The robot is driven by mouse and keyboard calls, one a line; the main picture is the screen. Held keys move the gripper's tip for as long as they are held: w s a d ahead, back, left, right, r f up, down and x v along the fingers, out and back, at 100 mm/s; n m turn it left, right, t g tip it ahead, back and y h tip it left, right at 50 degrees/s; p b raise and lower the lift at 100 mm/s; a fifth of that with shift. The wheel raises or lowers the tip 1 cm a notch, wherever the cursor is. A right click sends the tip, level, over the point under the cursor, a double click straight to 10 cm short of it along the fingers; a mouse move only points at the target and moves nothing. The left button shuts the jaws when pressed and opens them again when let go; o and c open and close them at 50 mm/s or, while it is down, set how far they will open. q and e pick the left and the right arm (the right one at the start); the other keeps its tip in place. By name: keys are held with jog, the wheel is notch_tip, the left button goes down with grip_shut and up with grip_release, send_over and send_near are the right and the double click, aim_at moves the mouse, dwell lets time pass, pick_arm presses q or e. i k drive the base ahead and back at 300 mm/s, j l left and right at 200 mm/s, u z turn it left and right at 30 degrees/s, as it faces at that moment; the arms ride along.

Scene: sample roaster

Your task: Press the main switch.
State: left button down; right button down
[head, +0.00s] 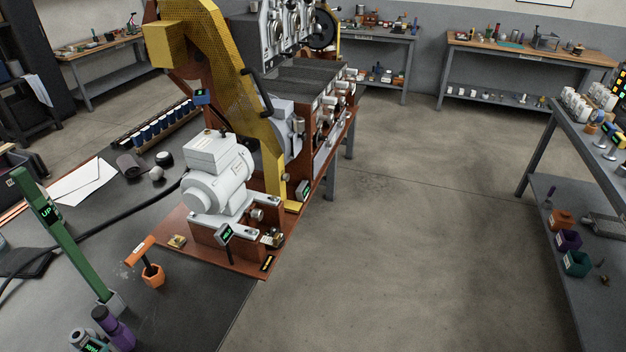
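The sample roaster (325,120) is a brown-framed machine with a yellow belt guard (235,75) and a grey-white motor (217,180) on a brown base at its near end. I cannot tell which part is the main switch. Small dark boxes with green-lit faces show at the motor's base (224,234) and low by the guard's foot (303,190); their lettering is too small to read surely. Neither of my grippers is in view.
A shelved bench (562,218) stands right, and workbenches (500,48) line the back wall. The floor between (420,220) is clear.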

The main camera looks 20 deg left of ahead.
aim_at(273, 230)
jog(key=u, duration=1.65)
jog(key=i+l, duration=0.45)
jog(key=l, duration=0.15)
jog(key=i+l, duration=0.45)
jog(key=l, duration=0.15)
